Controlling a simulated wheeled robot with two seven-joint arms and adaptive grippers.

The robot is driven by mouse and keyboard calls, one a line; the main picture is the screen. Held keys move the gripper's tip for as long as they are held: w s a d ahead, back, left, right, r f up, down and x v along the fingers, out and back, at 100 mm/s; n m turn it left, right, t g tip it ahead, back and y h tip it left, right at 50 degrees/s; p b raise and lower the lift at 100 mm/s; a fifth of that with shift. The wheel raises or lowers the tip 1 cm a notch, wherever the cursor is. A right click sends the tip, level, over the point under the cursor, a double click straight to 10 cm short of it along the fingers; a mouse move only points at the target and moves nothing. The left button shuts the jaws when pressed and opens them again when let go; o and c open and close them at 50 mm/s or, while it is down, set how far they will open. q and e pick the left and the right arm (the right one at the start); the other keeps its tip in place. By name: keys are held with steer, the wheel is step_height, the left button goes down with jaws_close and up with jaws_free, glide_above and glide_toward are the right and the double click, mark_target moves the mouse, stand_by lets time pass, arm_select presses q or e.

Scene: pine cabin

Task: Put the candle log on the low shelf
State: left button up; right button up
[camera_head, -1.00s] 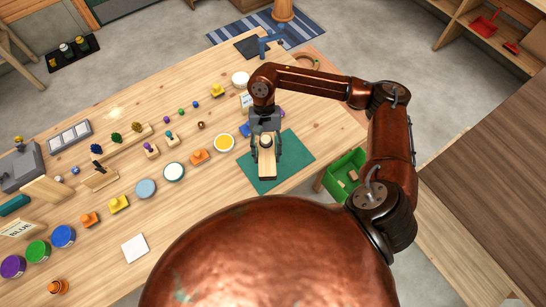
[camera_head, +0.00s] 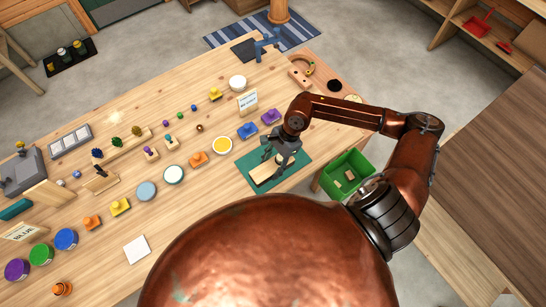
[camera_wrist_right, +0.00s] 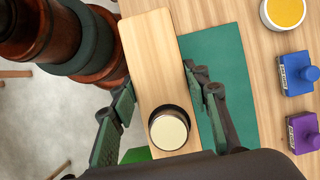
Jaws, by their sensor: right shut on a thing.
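The candle log (camera_head: 262,173) is a pale wooden block over the green mat in the head view. In the right wrist view the candle log (camera_wrist_right: 150,55) is a long pale board with a cream candle (camera_wrist_right: 170,131) in a dark cup near its lower end. My right gripper (camera_head: 273,160) is shut on it; its fingers (camera_wrist_right: 163,100) are on both sides of the board. I cannot tell how high it is above the mat. A pine shelf unit (camera_head: 463,22) stands at the upper right; which board is the low shelf is unclear. My left gripper is not in view.
The green mat (camera_head: 298,174) lies near the table's right end. Blue (camera_head: 247,131) and purple (camera_head: 271,117) blocks and a yellow disc (camera_head: 222,145) are close by. A green crate (camera_head: 347,176) is past the table edge. A red dustpan (camera_head: 482,25) sits on the shelf unit.

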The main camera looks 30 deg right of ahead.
mark_target(272, 158)
steer(key=w, duration=0.1)
steer(key=w+d+f, duration=0.1)
steer(key=w+d, duration=0.1)
steer(key=shift+w+d+f+p, duration=0.15)
steer(key=shift+w+f+p, duration=0.15)
steer(key=shift+w+f, duration=0.05)
steer(key=w+d+f, duration=0.1)
steer(key=f, duration=0.1)
steer(key=w+f, duration=0.1)
steer(key=f, duration=0.1)
steer(key=w+d+f, duration=0.1)
steer(key=w+f, duration=0.1)
steer(key=shift+d+p, duration=0.3)
step_height(272, 158, down, 3)
steer(key=shift+r+p, duration=0.1)
steer(key=shift+p, duration=0.4)
steer(key=shift+f, duration=0.3)
steer(key=o, duration=1.3)
steer(key=shift+s, duration=0.1)
